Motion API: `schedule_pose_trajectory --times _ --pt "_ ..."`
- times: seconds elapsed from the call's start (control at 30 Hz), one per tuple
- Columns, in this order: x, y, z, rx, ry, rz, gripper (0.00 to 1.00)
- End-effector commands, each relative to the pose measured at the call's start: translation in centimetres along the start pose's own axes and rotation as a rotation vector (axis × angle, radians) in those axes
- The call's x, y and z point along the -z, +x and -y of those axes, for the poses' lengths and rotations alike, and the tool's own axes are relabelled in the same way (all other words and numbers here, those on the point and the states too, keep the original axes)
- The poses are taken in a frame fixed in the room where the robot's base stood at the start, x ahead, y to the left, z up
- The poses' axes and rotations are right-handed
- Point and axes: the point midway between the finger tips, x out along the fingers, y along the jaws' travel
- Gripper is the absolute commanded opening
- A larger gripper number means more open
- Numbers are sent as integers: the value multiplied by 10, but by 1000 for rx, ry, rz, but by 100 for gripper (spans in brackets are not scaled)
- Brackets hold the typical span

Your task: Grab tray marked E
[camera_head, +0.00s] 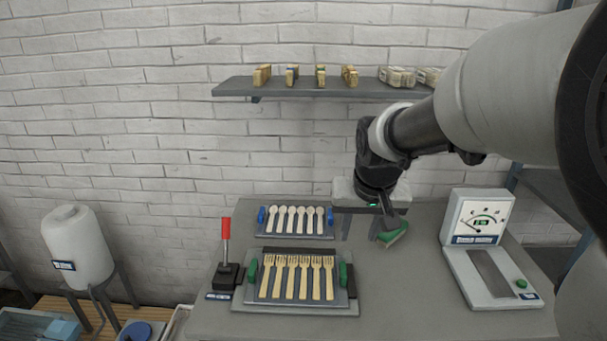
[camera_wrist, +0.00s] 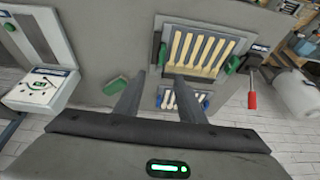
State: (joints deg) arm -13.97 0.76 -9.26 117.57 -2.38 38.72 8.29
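No letter E is legible on any tray. One tray (camera_head: 310,309) on the grey table holds wooden forks in a row, with green grips at its two ends; it also shows in the wrist view (camera_wrist: 159,35). Behind it, a smaller tray (camera_head: 292,236) holds wooden spoons, with blue grips at its ends. My gripper (camera_head: 361,235) points down to the right of the spoon tray, above the table. In the wrist view its two fingers (camera_wrist: 158,82) stand apart with nothing held between them. The right finger partly hides the spoon tray.
A green block (camera_head: 393,235) is just right of my gripper. A red lever (camera_head: 226,238) stands left of the fork tray. A gauge device (camera_head: 478,222) stands at the right. A shelf (camera_head: 300,91) with wooden pieces hangs behind.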

Motion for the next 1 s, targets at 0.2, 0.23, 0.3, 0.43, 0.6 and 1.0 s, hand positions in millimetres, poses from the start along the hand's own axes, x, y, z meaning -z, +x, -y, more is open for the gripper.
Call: schedule_pose_trajectory --times 0.2,0.23,0.3,0.43,0.6,1.0 --pt "9 56 7 -18 -3 11 36" --pt "10 60 7 -19 -3 10 36" --pt "9 72 7 -20 -4 12 36" --pt "8 101 6 -19 -4 12 36" --pt "8 138 6 -19 -4 13 36" --pt "8 178 5 -18 -4 10 36"
